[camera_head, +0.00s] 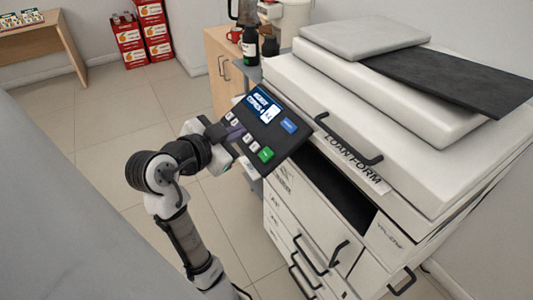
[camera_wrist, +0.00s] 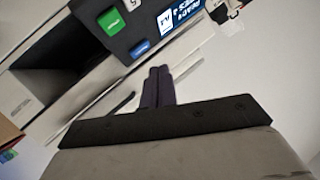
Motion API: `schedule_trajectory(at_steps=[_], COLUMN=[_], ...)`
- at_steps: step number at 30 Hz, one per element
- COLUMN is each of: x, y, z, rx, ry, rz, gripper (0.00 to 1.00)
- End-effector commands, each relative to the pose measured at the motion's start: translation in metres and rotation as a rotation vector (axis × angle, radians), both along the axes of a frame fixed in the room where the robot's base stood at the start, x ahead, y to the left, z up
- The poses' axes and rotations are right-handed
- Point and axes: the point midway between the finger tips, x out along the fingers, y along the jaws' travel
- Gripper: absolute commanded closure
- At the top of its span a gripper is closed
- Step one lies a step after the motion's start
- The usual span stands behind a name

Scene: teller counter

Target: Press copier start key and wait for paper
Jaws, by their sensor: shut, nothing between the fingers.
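The copier (camera_head: 390,125) stands at the right with a tilted dark control panel (camera_head: 250,137) on its near left corner. The panel carries a green key (camera_head: 266,154), a blue key (camera_head: 289,125), several pale keys and a lit blue screen (camera_head: 263,106) with small text. The green key (camera_wrist: 111,22) and blue key (camera_wrist: 140,47) also show in the wrist view. My gripper (camera_head: 236,132) is at the panel's left part, its dark purple fingers (camera_wrist: 158,74) shut and empty. The fingertips are not on the green key; I cannot tell whether they touch the panel. The copier's slot (camera_head: 337,190) looks dark, with no paper visible.
A black sheet (camera_head: 450,80) lies on the copier top beside a pale pad (camera_head: 365,36). Handles (camera_head: 310,256) stick out from the copier's front. A wooden cabinet (camera_head: 222,75) with bottles stands behind. Open tiled floor (camera_head: 120,110) lies left.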

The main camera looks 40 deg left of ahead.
Motion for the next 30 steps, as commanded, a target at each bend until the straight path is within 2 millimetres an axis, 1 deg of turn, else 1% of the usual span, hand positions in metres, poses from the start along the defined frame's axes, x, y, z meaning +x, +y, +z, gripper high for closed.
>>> schedule_trajectory(at_steps=[5,12,18,24,30], x=[0.006,0.023,0.035,0.042,0.043], y=[-0.003,-0.01,-0.015,-0.017,-0.018], z=[-0.014,-0.044,-0.065,-0.073,-0.074], rx=[-0.001,-0.002,0.0,-0.001,-0.001], ry=[-0.001,0.001,0.0,-0.001,-0.001], rz=[-0.001,-0.001,-0.001,0.001,0.001], gripper=[1.0,1.0,1.0,1.0,1.0])
